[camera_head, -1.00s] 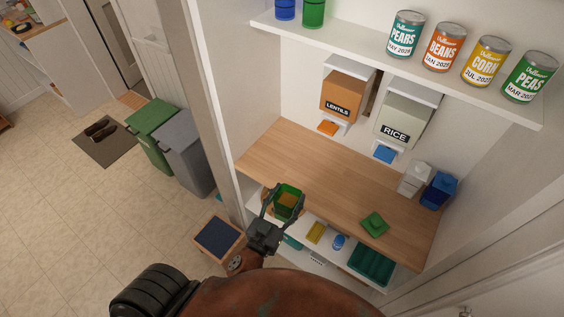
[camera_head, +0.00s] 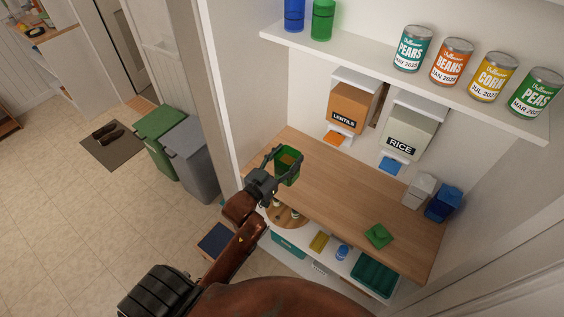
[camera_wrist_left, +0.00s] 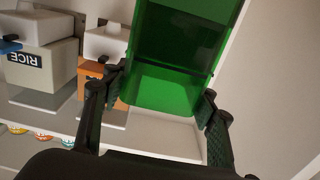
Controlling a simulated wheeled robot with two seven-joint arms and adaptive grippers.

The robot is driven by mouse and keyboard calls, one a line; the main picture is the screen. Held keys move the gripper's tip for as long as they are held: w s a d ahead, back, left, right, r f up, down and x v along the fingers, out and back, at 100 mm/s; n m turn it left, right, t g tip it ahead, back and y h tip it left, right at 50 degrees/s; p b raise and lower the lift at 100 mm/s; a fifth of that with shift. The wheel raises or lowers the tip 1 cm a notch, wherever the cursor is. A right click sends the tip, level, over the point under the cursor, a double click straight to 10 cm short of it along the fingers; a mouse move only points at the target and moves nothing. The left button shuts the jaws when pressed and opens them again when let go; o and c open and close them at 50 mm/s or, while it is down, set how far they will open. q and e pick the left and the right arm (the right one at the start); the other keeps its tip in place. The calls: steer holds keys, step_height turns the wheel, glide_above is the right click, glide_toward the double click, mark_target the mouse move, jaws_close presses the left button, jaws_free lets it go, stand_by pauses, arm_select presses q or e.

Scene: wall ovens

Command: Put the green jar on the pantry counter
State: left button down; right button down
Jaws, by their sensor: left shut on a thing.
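The green jar (camera_head: 289,168) is see-through and open-topped, with something brownish inside. My left gripper (camera_head: 283,165) is shut on it, one finger on each side. In the head view the jar shows over the left part of the wooden pantry counter (camera_head: 335,190); I cannot tell whether its base touches the counter. In the left wrist view the jar (camera_wrist_left: 172,60) fills the upper middle between the fingers (camera_wrist_left: 160,95). A green lid (camera_head: 379,236) lies on the counter near its front right. My right gripper is not in view.
Lentils (camera_head: 347,109) and rice (camera_head: 408,130) dispensers hang above the counter's back. A white canister (camera_head: 418,190) and a blue canister (camera_head: 442,203) stand at its right end. Cans line the upper shelf (camera_head: 380,65). The counter's middle is clear. A lower shelf holds a teal bin (camera_head: 374,276).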

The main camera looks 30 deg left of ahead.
mark_target(282, 160)
arm_select(q)
steer(key=w+a+f, duration=0.1)
steer(key=f, duration=0.1)
steer(key=w+a+f, duration=0.3)
steer(key=f, duration=0.1)
steer(key=shift+w+a+f+b, duration=0.2)
steer(key=shift+w+a+b, duration=0.1)
steer(key=shift+a, duration=0.1)
steer(key=shift+f, duration=1.65)
steer(key=c, duration=0.8)
jaws_free()
steer(key=shift+f, duration=0.2)
steer(key=shift+s+r, duration=0.1)
steer(key=shift+r, duration=0.05)
steer(key=s+a, duration=0.1)
steer(key=s, duration=1)
steer(key=shift+s, duration=0.4)
